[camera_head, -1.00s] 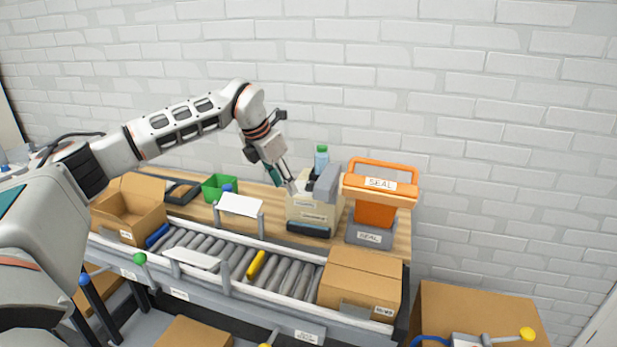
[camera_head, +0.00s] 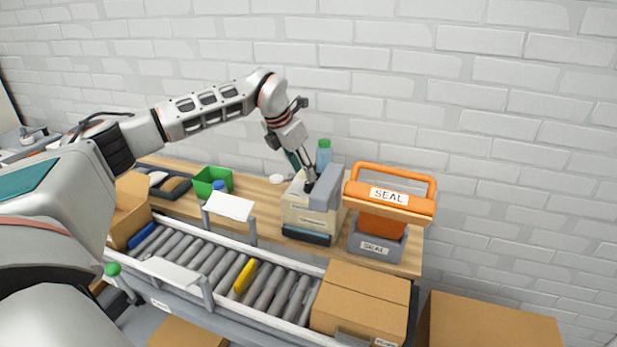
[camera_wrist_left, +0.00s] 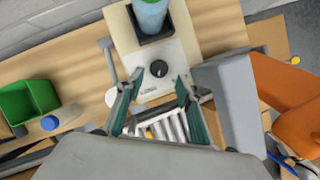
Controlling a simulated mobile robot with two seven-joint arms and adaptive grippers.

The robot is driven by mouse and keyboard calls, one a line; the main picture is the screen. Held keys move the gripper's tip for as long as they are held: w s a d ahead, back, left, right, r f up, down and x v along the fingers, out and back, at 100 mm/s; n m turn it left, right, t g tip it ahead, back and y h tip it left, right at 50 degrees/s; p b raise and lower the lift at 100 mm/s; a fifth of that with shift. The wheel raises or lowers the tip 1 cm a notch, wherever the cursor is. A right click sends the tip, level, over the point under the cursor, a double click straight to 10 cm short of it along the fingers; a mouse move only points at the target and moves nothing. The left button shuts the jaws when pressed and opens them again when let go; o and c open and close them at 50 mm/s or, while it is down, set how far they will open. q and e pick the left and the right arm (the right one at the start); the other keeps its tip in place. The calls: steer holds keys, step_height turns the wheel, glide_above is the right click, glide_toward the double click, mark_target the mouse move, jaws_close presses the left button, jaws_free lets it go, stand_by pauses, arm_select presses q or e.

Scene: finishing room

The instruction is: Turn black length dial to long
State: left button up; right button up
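The black dial (camera_wrist_left: 159,68) is a round knob with a light pointer line, on the pale top plate of a cream machine (camera_wrist_left: 185,30). My left gripper (camera_wrist_left: 159,79) is open and empty, its two green-padded fingers on either side of the dial in the wrist view. I cannot tell whether they touch it. In the head view the left gripper (camera_head: 309,178) points down at the top of the cream machine (camera_head: 306,214), and the dial is hard to tell from the fingertips. The scale marks are too small to read. My right gripper is not in view.
A blue bottle (camera_head: 323,157) with a green cap stands at the machine's back, and a grey block (camera_head: 326,187) rises beside the fingers. An orange sealer (camera_head: 388,207) stands to the right. A roller conveyor (camera_head: 210,262) with a carton (camera_head: 360,302) runs in front.

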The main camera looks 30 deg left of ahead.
mark_target(308, 183)
arm_select(q)
steer(key=shift+x, duration=2.45)
jaws_close()
